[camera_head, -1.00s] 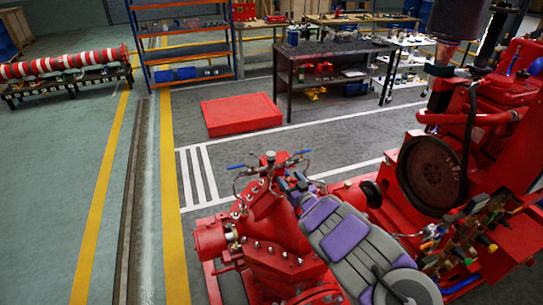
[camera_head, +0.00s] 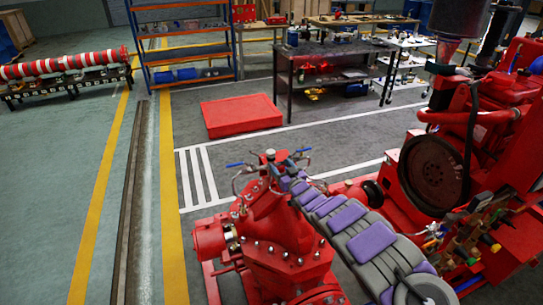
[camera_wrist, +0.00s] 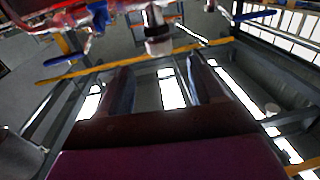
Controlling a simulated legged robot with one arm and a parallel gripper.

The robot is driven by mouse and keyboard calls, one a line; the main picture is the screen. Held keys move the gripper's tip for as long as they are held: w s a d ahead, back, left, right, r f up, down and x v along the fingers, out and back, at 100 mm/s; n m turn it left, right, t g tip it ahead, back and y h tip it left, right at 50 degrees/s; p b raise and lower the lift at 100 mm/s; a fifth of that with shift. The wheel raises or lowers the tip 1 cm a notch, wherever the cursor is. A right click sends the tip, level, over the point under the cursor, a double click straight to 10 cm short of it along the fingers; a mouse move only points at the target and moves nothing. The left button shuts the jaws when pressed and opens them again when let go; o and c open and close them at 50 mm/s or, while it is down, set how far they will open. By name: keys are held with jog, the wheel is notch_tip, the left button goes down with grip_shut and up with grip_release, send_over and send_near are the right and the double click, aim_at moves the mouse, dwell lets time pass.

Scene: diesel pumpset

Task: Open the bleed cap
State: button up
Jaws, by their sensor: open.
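The red pump (camera_head: 285,245) stands at the lower middle of the head view. A small grey cap (camera_head: 270,154), which looks like the bleed cap, sits on top of it between two blue-handled valves (camera_head: 236,165). In the wrist view the cap (camera_wrist: 158,42) shows at top centre, pale with a dark band. My gripper (camera_head: 283,172) is close to the pump top, just right of and below the cap in the head view. In the wrist view its two fingers (camera_wrist: 158,82) are apart with nothing between them. The cap appears beyond the fingertips; contact is not visible.
One blue valve handle (camera_wrist: 65,59) shows left in the wrist view, another (camera_wrist: 250,15) upper right. Thin pipes curve beside the cap. The red engine (camera_head: 465,140) stands right of the pump.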

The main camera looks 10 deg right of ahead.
aim_at(273, 156)
jog(key=b+x, duration=0.1)
jog(key=x, duration=0.2)
jog(key=shift+w, duration=0.5)
jog(key=shift+a+b+x, duration=0.2)
jog(key=shift+b+x, duration=0.2)
jog(key=shift+x, duration=0.5)
jog(key=shift+w, duration=0.65)
jog(key=shift+b+x, duration=0.45)
jog(key=shift+x, duration=0.45)
jog(key=shift+w+a, duration=0.2)
jog(key=shift+w, duration=0.3)
jog(key=shift+c, duration=0.5)
